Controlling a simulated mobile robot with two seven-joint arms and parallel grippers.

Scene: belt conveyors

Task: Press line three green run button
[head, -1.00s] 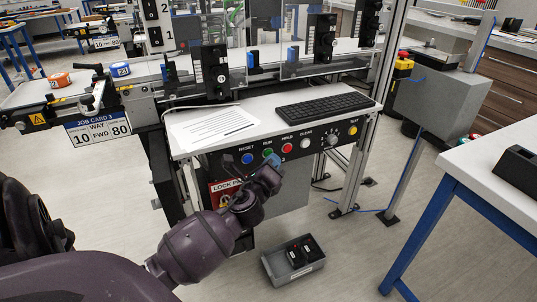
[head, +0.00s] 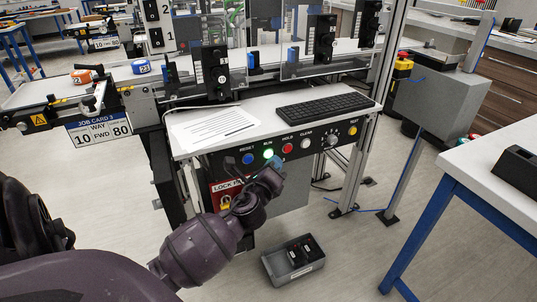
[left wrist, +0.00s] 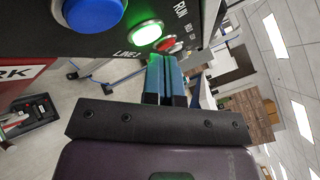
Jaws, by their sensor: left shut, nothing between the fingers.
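The green RUN button (head: 268,154) on the front panel of the desk is lit bright green. It also glows in the left wrist view (left wrist: 146,33), beside a "LINE 3" label. My left gripper (head: 274,163) is shut and empty, its blue fingertips (left wrist: 163,60) together just at the button. Green light falls on the fingertips; I cannot tell whether they touch the button. The blue RESET button (head: 247,158) is left of RUN and the red HOLD button (head: 287,148) is right of it. My right gripper is not in view.
The desk holds a paper sheet (head: 208,125) and a black keyboard (head: 325,107). A grey bin (head: 294,260) stands on the floor. Orange (head: 82,77) and blue (head: 142,67) rolls lie on the belt.

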